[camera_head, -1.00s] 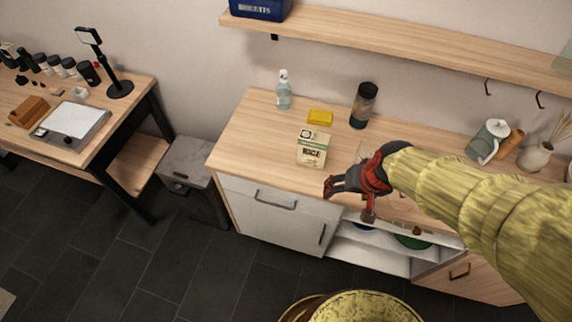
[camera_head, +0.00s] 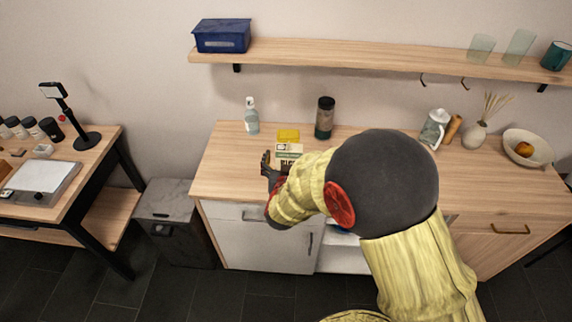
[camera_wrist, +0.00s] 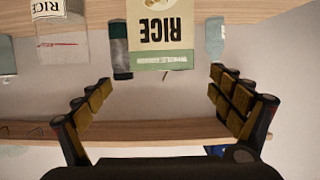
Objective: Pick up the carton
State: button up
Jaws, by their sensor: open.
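The carton is a cream and green box printed RICE (camera_head: 288,151), standing on the wooden counter (camera_head: 225,170). My arm hides its lower part in the head view. In the wrist view the carton (camera_wrist: 163,32) appears upside down at the top centre, its printed face toward me. My gripper (camera_wrist: 160,80) is open, with its fingers spread to the left and right and nothing between the tips. The carton lies beyond the fingertips, roughly centred between them. In the head view my gripper (camera_head: 268,164) is just left of and in front of the carton.
A shelf (camera_head: 370,60) with a blue box (camera_head: 222,36) runs above. The counter's left end is clear.

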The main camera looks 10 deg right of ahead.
aim_at(289, 151)
jog(key=b+x, duration=0.2)
jog(key=x, duration=0.5)
jog(key=shift+w+a, duration=0.1)
jog(key=shift+a, duration=0.05)
jog(key=shift+c, duration=0.6)
jog(key=c, duration=1.8)
jog(key=shift+c, duration=0.3)
